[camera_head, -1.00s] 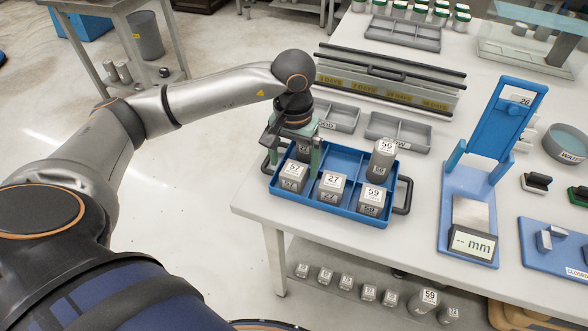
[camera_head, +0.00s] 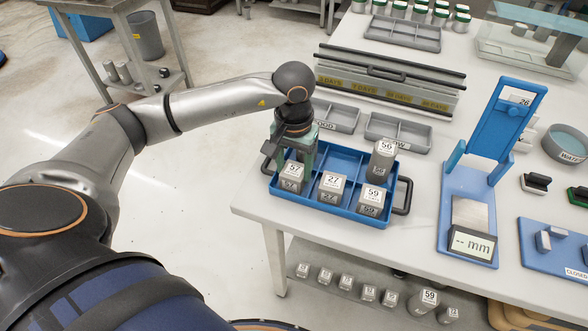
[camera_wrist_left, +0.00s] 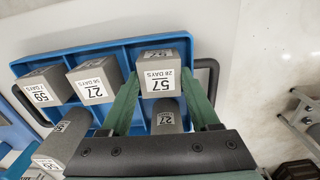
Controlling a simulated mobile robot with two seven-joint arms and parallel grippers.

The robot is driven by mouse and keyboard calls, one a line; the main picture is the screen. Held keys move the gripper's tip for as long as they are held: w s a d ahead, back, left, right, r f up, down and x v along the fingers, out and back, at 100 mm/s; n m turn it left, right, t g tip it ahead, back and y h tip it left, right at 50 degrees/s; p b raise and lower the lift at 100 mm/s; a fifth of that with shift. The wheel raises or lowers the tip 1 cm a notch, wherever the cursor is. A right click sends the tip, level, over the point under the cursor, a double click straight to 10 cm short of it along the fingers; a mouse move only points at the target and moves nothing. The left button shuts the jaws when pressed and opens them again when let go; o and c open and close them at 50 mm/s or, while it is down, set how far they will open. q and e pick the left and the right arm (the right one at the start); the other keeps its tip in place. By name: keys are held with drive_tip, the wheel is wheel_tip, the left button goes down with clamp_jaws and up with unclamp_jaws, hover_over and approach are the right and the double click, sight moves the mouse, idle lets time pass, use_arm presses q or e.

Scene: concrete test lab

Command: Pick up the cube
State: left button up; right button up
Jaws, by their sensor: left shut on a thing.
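The grey cube labelled 57 (camera_head: 291,174) sits in the front left compartment of the blue tray (camera_head: 330,214) on the white table. It also shows in the left wrist view (camera_wrist_left: 164,66), marked 28 days. My left gripper (camera_head: 291,162) points down over it and is shut on it, with a green finger against each side. The cube shows no clear lift off the tray. Cubes labelled 27 (camera_head: 331,187) and 59 (camera_head: 371,202) stand beside it. My right gripper is out of view.
A grey piece labelled 27 (camera_wrist_left: 167,118) stands behind the held cube, between the fingers in the wrist view. Grey trays (camera_head: 398,133) and a box (camera_head: 390,88) stand behind. A blue stand with a mm display (camera_head: 472,244) is at right.

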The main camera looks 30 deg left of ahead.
use_arm(q)
clamp_jaws()
drive_tip(key=shift+r, duration=0.1)
